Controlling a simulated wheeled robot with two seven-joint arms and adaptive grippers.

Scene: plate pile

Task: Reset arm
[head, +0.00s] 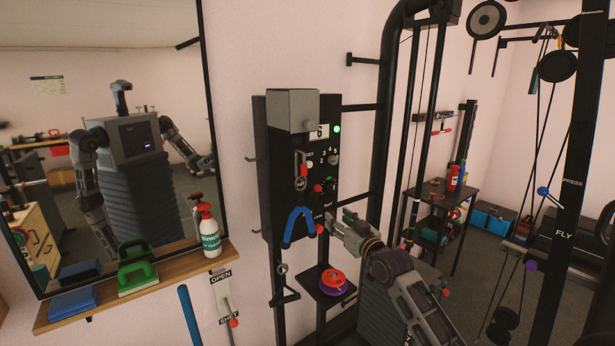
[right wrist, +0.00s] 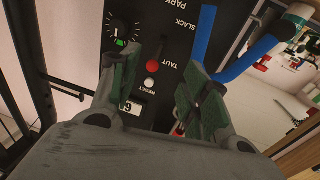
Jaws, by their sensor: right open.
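A black control box (head: 262,190) hangs on the wall by the tall frame in the head view. My right gripper (head: 338,224) is at its lower right, beside a blue two-legged handle (head: 299,224). In the right wrist view my right gripper (right wrist: 157,82) is open, with dark green pads and nothing held. Between its fingers the box face (right wrist: 172,50) shows a red knob (right wrist: 152,66), with TAUT, SLACK, PARK and RESET lettering around it. A dial (right wrist: 122,36) and a number display (right wrist: 131,105) are near the left finger. Contact with the knob cannot be told. My left gripper shows only as a mirror reflection.
A mirror (head: 165,60) and a wooden ledge (head: 175,266) with a spray bottle (head: 208,232) are at left. Cables and dark posts (head: 565,200) stand at right.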

